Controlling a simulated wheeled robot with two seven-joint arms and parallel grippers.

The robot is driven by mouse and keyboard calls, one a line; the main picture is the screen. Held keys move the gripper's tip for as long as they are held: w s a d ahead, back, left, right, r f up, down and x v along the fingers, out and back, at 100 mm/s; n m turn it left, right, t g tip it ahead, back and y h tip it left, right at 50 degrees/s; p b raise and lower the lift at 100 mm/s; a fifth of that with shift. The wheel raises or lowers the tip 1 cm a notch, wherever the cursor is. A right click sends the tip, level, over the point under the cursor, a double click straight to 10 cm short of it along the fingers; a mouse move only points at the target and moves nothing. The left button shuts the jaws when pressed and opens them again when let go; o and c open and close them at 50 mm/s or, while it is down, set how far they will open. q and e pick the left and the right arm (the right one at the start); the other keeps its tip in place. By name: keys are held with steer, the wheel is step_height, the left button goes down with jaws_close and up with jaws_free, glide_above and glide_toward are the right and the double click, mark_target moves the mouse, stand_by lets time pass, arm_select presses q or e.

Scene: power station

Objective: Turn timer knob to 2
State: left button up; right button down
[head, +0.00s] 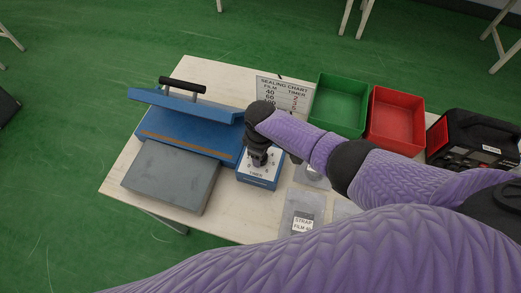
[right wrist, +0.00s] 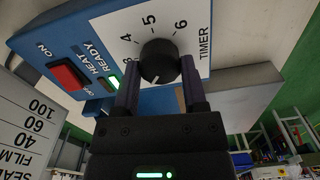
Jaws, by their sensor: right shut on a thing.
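The timer knob (right wrist: 158,62) is black and round, on a white dial plate marked TIMER on the blue sealer's control box. In the right wrist view the numbers 4, 5 and 6 show around its far side; the near part of the dial is hidden. A pale pointer mark on the knob faces toward my gripper; the number it meets is not readable. My right gripper (right wrist: 160,84) is shut on the knob, one finger on each side. In the head view my right gripper (head: 258,156) reaches down onto the control box (head: 258,181). My left gripper is out of view.
The blue heat sealer (head: 190,140) stands left of the box, its arm raised. A sealing chart (head: 284,92), green bin (head: 338,103) and red bin (head: 396,120) are behind and right. A red switch (right wrist: 70,76) and lit green light (right wrist: 113,82) are near the knob.

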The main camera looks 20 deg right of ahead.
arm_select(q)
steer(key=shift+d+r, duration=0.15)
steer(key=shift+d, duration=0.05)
arm_select(e)
steer(key=shift+m, duration=0.4)
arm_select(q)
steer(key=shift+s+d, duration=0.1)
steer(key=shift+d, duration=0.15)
arm_select(e)
steer(key=shift+c, duration=0.7)
jaws_free()
step_height(320, 180, up, 9)
steer(key=p, duration=0.5)
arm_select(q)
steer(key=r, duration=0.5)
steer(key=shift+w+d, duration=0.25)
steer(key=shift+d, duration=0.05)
arm_select(e)
steer(key=shift+r, duration=0.5)
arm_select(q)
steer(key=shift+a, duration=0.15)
